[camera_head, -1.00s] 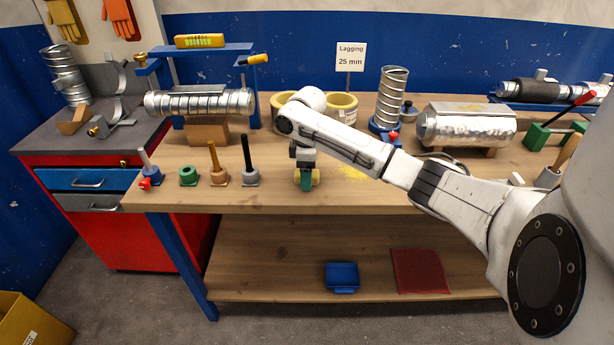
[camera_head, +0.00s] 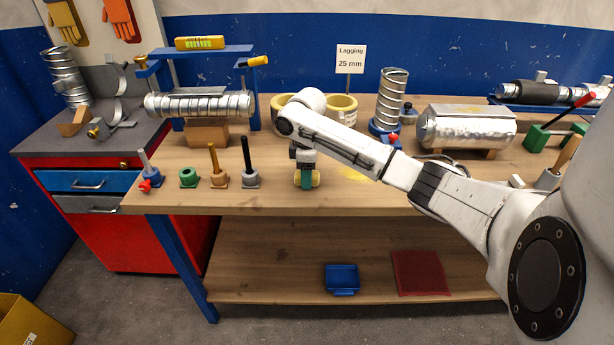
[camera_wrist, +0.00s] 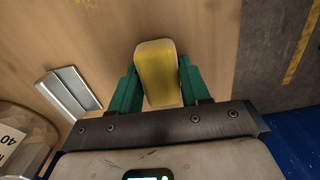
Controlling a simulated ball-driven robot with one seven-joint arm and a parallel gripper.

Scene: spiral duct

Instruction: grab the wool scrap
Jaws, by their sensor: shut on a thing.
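The wool scrap (camera_wrist: 157,72) is a yellow, rounded block. In the wrist view it sits between the two green fingers of my gripper (camera_wrist: 153,88), which are shut on it. In the head view my gripper (camera_head: 307,179) points down at the front part of the bench, with yellow of the scrap (camera_head: 315,178) showing beside the green finger. Most of the scrap is hidden there by the gripper. I cannot tell whether it touches the bench top.
On the wooden bench (camera_head: 350,200), a green ring-shaped piece (camera_head: 188,177) and upright-handled tools (camera_head: 249,165) stand left of my gripper. Yellow rolls (camera_head: 342,107) and a spiral duct (camera_head: 391,98) stand behind. A metal angle piece (camera_wrist: 70,92) lies left in the wrist view.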

